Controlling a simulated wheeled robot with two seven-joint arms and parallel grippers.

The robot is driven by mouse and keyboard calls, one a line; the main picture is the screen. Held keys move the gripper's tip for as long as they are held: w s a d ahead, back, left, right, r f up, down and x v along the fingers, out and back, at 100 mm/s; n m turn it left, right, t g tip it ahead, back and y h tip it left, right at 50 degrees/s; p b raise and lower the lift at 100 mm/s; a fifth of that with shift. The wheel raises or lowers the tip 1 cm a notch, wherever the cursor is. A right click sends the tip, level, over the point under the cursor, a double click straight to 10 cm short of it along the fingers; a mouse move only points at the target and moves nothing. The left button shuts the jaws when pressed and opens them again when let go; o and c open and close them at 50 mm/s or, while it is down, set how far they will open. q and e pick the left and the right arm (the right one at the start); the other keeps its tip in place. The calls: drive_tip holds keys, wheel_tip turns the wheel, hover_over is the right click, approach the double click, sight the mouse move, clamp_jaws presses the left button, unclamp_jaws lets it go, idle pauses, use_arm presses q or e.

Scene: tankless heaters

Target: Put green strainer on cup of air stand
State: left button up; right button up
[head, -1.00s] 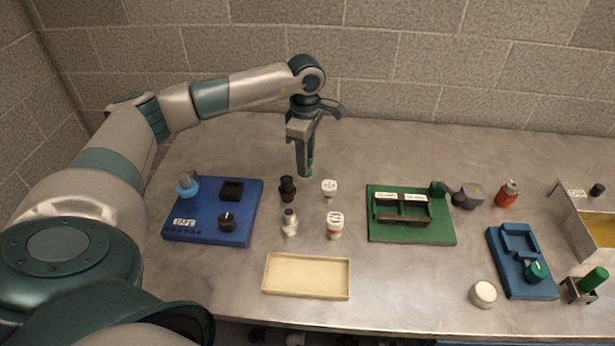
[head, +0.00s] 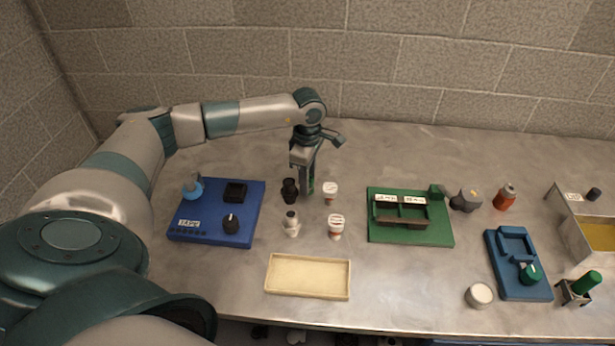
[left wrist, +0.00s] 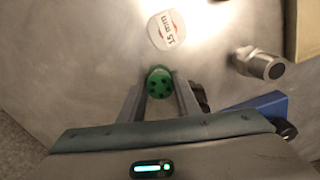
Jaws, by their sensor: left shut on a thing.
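The green strainer (left wrist: 159,82) is a small green round piece with dark holes, held between the fingertips of my left gripper (left wrist: 161,90) in the left wrist view. In the head view my left gripper (head: 307,190) points down among the small fittings, and only a sliver of green shows at its fingers. I cannot tell which board or holder is the air stand, or make out its cup. Candidates are the blue board (head: 207,222) at left, the green board (head: 436,232) and the teal-blue board (head: 525,287) at right. My right gripper is not in view.
A black fitting (head: 290,191), a silver fitting (head: 291,225) and two white-topped fittings (head: 330,191) (head: 336,225) stand close around my gripper. An empty cream tray (head: 308,276) lies in front. The back counter is clear.

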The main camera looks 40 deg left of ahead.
use_arm(q)
drive_tip(key=shift+f, duration=0.15)
drive_tip(key=o, duration=0.8)
drive_tip(key=shift+r, duration=0.25)
drive_tip(key=shift+r+b, duration=0.3)
drive_tip(key=shift+b, duration=0.1)
drive_tip(key=shift+r+b, duration=2.15)
drive_tip(key=shift+r, duration=3.45)
